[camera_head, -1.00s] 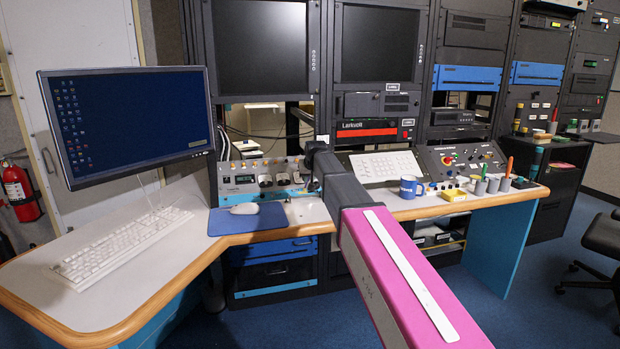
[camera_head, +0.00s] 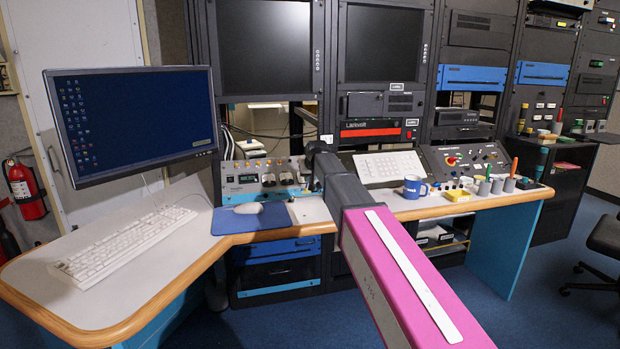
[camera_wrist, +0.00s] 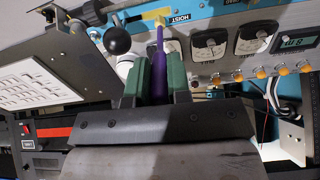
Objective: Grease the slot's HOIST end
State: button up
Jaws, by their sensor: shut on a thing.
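In the wrist view my gripper (camera_wrist: 158,72) has green finger pads shut on a slim purple tool (camera_wrist: 159,62). The tool points at the console panel beside the black HOIST label (camera_wrist: 181,18). A pale yellow piece (camera_wrist: 154,14) shows at the tool's far end; I cannot tell whether it is part of the tool or whether it touches the panel. The slot itself is not clear. A lever with a round black knob (camera_wrist: 117,40) stands just left of the fingers. In the head view my arm hides the gripper and tool.
Dial gauges (camera_wrist: 209,42) and a row of orange knobs (camera_wrist: 260,72) lie right of the fingers, a white keypad (camera_wrist: 35,80) left. In the head view a blue mug (camera_head: 414,187), yellow sponge-like block (camera_head: 458,196) and grey holders (camera_head: 497,186) stand on the desk's right part.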

jog(key=shift+a, duration=0.15)
jog(key=shift+s+a, duration=0.1)
jog(key=shift+a, duration=0.3)
jog(key=shift+s+a, duration=0.1)
jog(key=shift+a, duration=0.15)
jog(key=shift+d, duration=0.1)
dwell(0.3)
jog(key=shift+d, duration=0.4)
jog(key=shift+w+d, duration=0.25)
jog(key=shift+d, duration=0.05)
dwell(0.4)
